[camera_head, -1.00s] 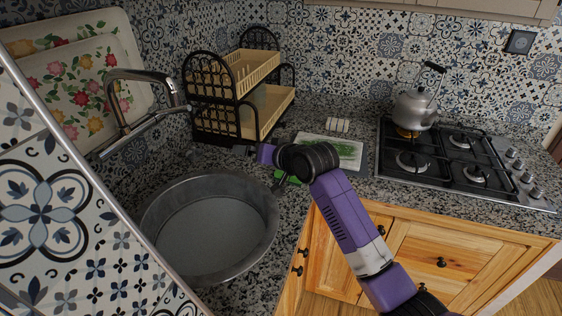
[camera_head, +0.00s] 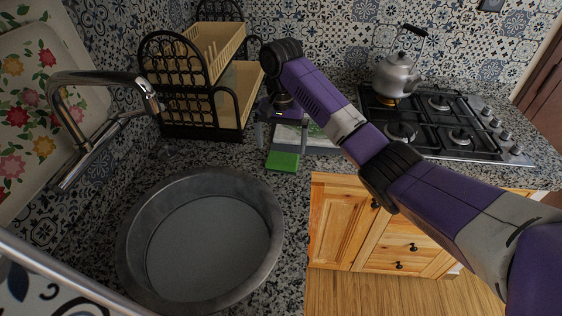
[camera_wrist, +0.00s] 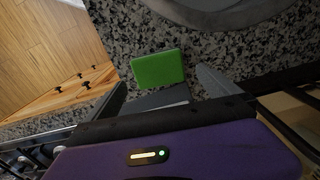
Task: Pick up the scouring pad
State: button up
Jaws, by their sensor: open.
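The scouring pad (camera_head: 282,161) is a flat green rectangle lying on the speckled granite counter, just right of the round metal sink. In the wrist view the green pad (camera_wrist: 159,69) lies whole in sight on the counter, just beyond the fingers and between their lines. My gripper (camera_head: 277,135) is above the counter behind the pad, pointing down, with its fingers apart and empty. In the wrist view my gripper (camera_wrist: 160,92) shows one finger on each side at the lower middle. It does not touch the pad as far as I can see.
The sink (camera_head: 207,241) is left of the pad. A black and cream dish rack (camera_head: 203,84) stands close behind and left of my gripper. A tray or board (camera_head: 312,137) lies behind the pad, partly hidden by my arm. A kettle (camera_head: 397,75) stands on the gas hob (camera_head: 444,119) at right.

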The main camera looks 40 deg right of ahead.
aim_at(283, 158)
jog(key=f, duration=0.3)
jog(key=f+p, duration=0.1)
jog(key=f, duration=0.2)
jog(key=shift+s+d+f, duration=0.1)
jog(key=shift+d+f, duration=0.1)
jog(key=shift+f, duration=0.1)
jog(key=c, duration=1.2)
jog(key=shift+o, duration=0.2)
jog(key=shift+r, duration=0.1)
notch_tip(283, 158, up, 20)
jog(key=p, duration=0.4)
jog(key=o, duration=0.7)
jog(key=c, duration=0.6)
